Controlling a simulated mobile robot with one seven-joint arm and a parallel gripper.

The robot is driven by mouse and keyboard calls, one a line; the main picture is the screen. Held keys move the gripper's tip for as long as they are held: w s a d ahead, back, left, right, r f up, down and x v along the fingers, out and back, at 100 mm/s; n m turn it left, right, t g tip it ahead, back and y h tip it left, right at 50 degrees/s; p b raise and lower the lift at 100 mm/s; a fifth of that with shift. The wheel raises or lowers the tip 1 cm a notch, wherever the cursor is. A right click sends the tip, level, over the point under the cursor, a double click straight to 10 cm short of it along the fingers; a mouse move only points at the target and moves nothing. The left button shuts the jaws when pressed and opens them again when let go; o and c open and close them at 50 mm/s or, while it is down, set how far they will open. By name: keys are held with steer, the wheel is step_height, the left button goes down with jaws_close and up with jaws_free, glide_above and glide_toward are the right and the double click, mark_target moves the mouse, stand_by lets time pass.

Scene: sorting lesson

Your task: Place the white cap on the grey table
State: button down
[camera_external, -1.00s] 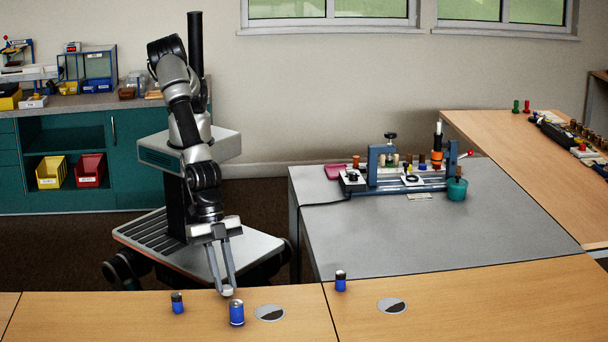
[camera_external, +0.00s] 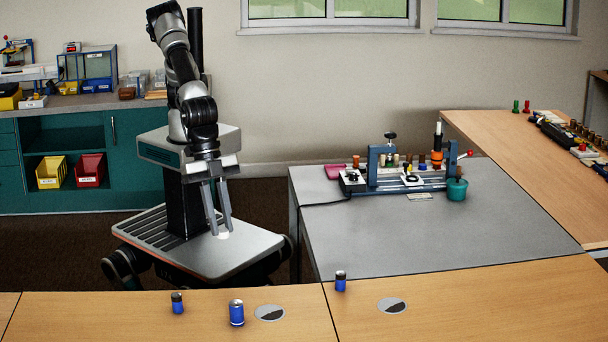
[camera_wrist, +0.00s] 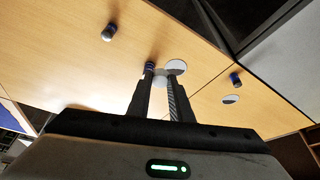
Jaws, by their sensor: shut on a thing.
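My gripper (camera_external: 221,231) is shut on the small white cap (camera_external: 223,236), which sits between its fingertips. It holds the cap in the air behind the wooden tables, seen in front of my base in the external view. In the wrist view the cap (camera_wrist: 160,80) shows as a pale round piece between the fingertips. The grey table (camera_external: 400,245) stands to the right of my gripper, clear of it; its edge also shows at the upper right of the wrist view (camera_wrist: 292,62).
Blue cylinders (camera_external: 237,313) (camera_external: 178,303) (camera_external: 341,281) stand on the front wooden tables (camera_external: 440,305), beside two round discs (camera_external: 270,313) (camera_external: 392,306). A blue-framed apparatus (camera_external: 381,165) and a teal pot (camera_external: 457,188) occupy the grey table's back. Its front and middle are bare.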

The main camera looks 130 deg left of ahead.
steer(key=r, duration=0.4)
steer(key=shift+w+a+r, duration=0.25)
steer(key=shift+a+r, duration=0.05)
steer(key=shift+r, duration=0.05)
steer(key=w+a+f+b, duration=0.1)
steer(key=w+a, duration=0.4)
steer(key=a, duration=0.5)
steer(key=w+a+b, duration=0.2)
steer(key=w+a, duration=0.3)
steer(key=a, duration=0.5)
steer(key=w+a+f+b, duration=0.1)
steer(key=w+a, duration=0.4)
steer(key=a, duration=0.5)
steer(key=s+a+m+b, duration=0.2)
steer(key=s+a+b, duration=0.1)
steer(key=a, duration=2.4)
steer(key=s+a+r+m+h+b, duration=0.1)
steer(key=s+a, duration=1)
steer(key=a, duration=0.4)
steer(key=s+a+r+b, duration=0.1)
steer(key=s+a+b, duration=0.1)
steer(key=s+a, duration=1.1)
steer(key=shift+g, duration=0.4)
steer(key=f, duration=0.7)
steer(key=w+a+f+b, duration=0.1)
steer(key=f, duration=0.6)
steer(key=w+a+f+b, duration=0.1)
steer(key=f, duration=0.6)
steer(key=shift+a, duration=0.2)
